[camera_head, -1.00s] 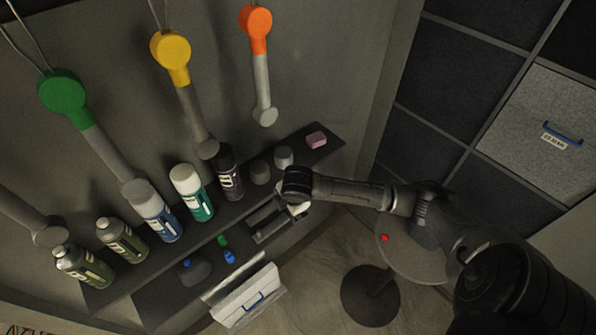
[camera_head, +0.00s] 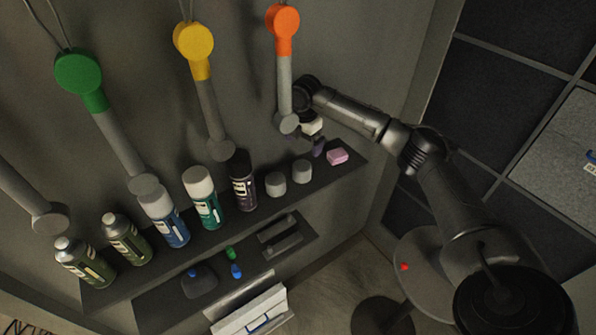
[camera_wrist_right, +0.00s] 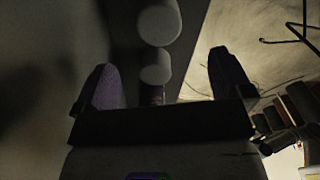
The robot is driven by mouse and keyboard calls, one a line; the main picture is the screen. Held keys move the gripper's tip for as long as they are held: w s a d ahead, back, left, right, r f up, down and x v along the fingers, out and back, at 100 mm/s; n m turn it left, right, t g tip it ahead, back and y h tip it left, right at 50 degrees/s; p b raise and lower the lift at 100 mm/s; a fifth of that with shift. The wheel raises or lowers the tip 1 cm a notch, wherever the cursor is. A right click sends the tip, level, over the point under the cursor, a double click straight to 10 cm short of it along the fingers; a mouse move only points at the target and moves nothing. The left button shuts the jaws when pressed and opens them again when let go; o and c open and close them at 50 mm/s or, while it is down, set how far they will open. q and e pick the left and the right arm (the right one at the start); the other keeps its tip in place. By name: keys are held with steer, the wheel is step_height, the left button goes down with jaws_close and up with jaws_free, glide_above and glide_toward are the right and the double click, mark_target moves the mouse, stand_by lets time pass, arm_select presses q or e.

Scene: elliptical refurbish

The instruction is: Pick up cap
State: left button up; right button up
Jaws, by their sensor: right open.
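Two grey caps, a left one (camera_head: 275,184) and a right one (camera_head: 302,171), stand on the upper shelf (camera_head: 222,222), right of the purple-black spray can (camera_head: 243,182). My right gripper (camera_head: 317,146) is above the shelf's right end, close to the right cap and the pink block (camera_head: 337,157), touching neither as far as I can tell. In the right wrist view its two purple fingers (camera_wrist_right: 162,80) are spread with nothing gripped. Two pale rounded caps, an upper one (camera_wrist_right: 159,22) and a lower one (camera_wrist_right: 155,66), show beyond and between them. My left gripper is out of view.
Several spray cans, such as the teal one (camera_head: 203,200), line the shelf to the left. Green (camera_head: 79,70), yellow (camera_head: 193,40) and orange (camera_head: 283,22) hanging tools are on the wall above. A lower shelf (camera_head: 150,305) holds small parts. A round stand (camera_head: 425,262) is at right.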

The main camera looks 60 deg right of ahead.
mark_target(303, 165)
step_height(303, 165, down, 5)
steer(key=shift+f, duration=3.1)
steer(key=shift+c, duration=0.3)
steer(key=c, duration=0.9)
